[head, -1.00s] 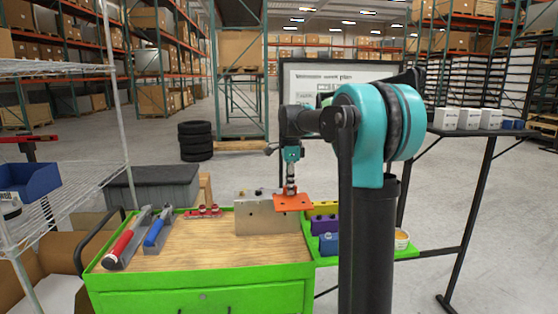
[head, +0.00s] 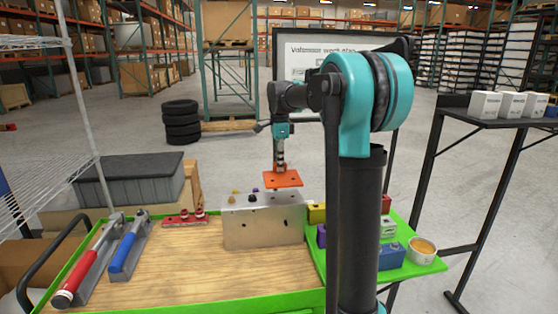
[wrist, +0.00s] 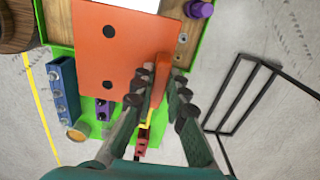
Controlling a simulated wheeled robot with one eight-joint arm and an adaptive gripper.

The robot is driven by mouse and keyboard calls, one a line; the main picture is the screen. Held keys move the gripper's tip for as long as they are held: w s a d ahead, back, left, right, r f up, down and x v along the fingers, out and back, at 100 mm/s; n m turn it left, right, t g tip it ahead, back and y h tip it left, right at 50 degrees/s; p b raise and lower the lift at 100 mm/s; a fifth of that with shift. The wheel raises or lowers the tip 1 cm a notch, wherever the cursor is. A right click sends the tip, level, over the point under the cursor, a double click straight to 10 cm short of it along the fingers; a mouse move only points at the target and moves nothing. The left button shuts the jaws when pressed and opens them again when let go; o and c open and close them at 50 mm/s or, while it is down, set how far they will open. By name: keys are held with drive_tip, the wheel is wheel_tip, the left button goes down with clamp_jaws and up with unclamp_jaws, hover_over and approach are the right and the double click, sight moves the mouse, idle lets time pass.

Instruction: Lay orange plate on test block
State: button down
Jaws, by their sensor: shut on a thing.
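The orange plate (head: 288,181) is held in the air just above the right end of the silver test block (head: 262,228) in the head view. My gripper (head: 280,168) comes down from above and is shut on the plate. In the wrist view the plate (wrist: 112,65) is large and shows two dark holes. The fingers of my gripper (wrist: 162,78) pinch a raised orange part at its right edge. The block stands upright on the wooden cart top, with small knobs on its top. In the wrist view the plate hides most of what is beneath it.
A green side tray (head: 428,264) holds coloured blocks and a round white tub (head: 423,249) right of the test block. Red (head: 88,270) and blue (head: 125,250) handled tools lie left. A red-knobbed strip (head: 185,219) lies behind. The wooden surface (head: 200,268) between is clear.

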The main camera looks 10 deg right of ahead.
sight(280, 174)
drive_tip(key=shift+f, duration=2.3)
drive_tip(key=shift+f, duration=0.75)
drive_tip(key=c, duration=1.5)
unclamp_jaws()
drive_tip(key=shift+o, duration=0.2)
drive_tip(key=shift+r, duration=4.55)
